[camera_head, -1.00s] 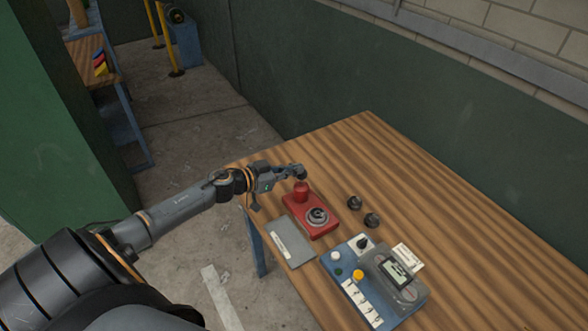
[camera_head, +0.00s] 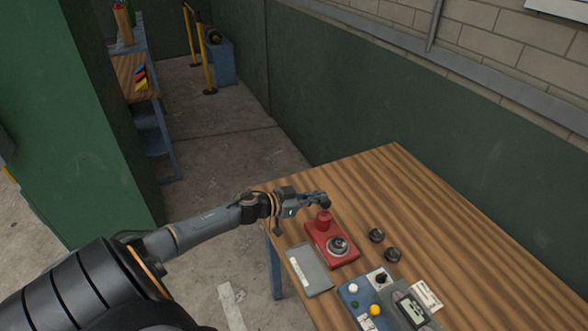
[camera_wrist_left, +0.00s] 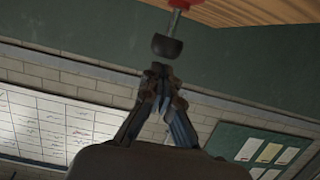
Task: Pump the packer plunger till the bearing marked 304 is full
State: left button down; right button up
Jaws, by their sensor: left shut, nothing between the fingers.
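The red packer (camera_head: 345,262) sits on the wooden table, with a short red cylinder at its back and a bearing (camera_head: 338,245) on its front part. A dark plunger knob (camera_head: 326,204) stands over the cylinder. In the left wrist view the knob (camera_wrist_left: 167,46) sits on a thin rod coming from the red part. My left gripper (camera_head: 316,200) is shut and empty at the knob. Its fingertips (camera_wrist_left: 160,70) show close to the knob; I cannot tell whether they touch. No 304 marking is readable. My right gripper is not in view.
Two dark round parts (camera_head: 376,235) lie right of the packer. A grey plate (camera_head: 309,269) lies to its left. A blue box (camera_head: 361,297) with knobs, buttons and a grey meter (camera_head: 412,307) stands in front. The table's far right is clear.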

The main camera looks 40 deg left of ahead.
pick_arm(q)
jog(key=r+b+v, duration=0.1)
jog(key=b+v, duration=0.1)
jog(key=v, duration=0.8)
jog(key=shift+r, duration=0.3)
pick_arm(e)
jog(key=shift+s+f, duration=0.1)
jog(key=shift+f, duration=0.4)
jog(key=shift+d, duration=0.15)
pick_arm(q)
jog(key=shift+r+p, duration=0.9)
jog(key=shift+r, duration=0.1)
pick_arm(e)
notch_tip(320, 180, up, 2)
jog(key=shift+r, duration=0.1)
pick_arm(q)
jog(key=shift+f, duration=0.1)
